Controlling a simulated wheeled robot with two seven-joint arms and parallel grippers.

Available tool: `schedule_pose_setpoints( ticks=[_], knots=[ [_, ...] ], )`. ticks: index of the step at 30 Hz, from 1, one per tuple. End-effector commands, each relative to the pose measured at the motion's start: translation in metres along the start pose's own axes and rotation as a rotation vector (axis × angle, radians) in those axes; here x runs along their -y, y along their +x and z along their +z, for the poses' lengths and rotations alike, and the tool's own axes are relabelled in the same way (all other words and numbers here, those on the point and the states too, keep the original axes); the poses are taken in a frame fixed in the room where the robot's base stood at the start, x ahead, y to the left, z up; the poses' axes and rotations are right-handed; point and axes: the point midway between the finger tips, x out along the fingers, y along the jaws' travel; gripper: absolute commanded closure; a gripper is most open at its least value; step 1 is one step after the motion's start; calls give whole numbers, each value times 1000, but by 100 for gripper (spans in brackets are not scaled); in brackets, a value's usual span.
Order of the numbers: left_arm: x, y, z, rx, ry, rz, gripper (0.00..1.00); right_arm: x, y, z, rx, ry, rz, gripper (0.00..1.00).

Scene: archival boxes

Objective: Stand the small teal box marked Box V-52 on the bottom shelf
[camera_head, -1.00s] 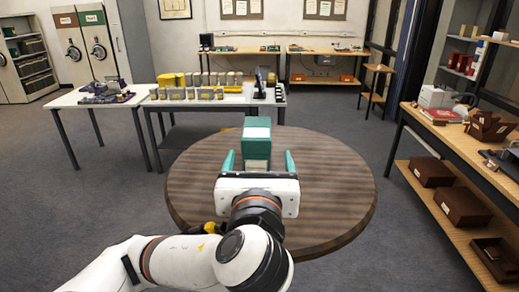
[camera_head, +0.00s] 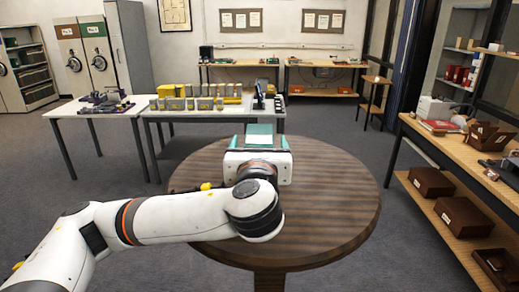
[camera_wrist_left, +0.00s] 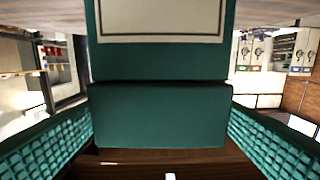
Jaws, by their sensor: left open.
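A teal box (camera_head: 260,130) with a pale label stands on the round brown table (camera_head: 330,200). Its label is too small to read in the head view. My left gripper (camera_head: 260,143) is right at the near side of the box and hides its lower part. In the left wrist view the teal box (camera_wrist_left: 160,115) fills the middle, with part of its bordered label at the top. The open, ribbed teal fingers of my left gripper (camera_wrist_left: 160,125) reach along both sides of it. I cannot tell whether they touch it. My right gripper is not in view.
A shelf unit (camera_head: 28,65) with green boxes stands at the far left. A white table (camera_head: 160,112) with yellow and grey boxes is behind the round table. A wooden bench (camera_head: 440,140) with brown boxes on its lower shelf (camera_head: 440,220) stands at right. Grey floor lies between.

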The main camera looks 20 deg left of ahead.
Motion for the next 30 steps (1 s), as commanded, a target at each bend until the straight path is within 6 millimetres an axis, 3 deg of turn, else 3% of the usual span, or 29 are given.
schedule_pose_setpoints(
  ticks=[5,13,24,30],
  knots=[
    [1,20,-1,1,2,-3,20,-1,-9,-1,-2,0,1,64],
    [0,22,0,0,1,-1,22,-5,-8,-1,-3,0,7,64],
    [0,22,-1,-3,0,-1,82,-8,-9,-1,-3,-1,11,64],
    [0,22,-2,-3,0,-1,82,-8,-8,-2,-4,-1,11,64]
  ],
)
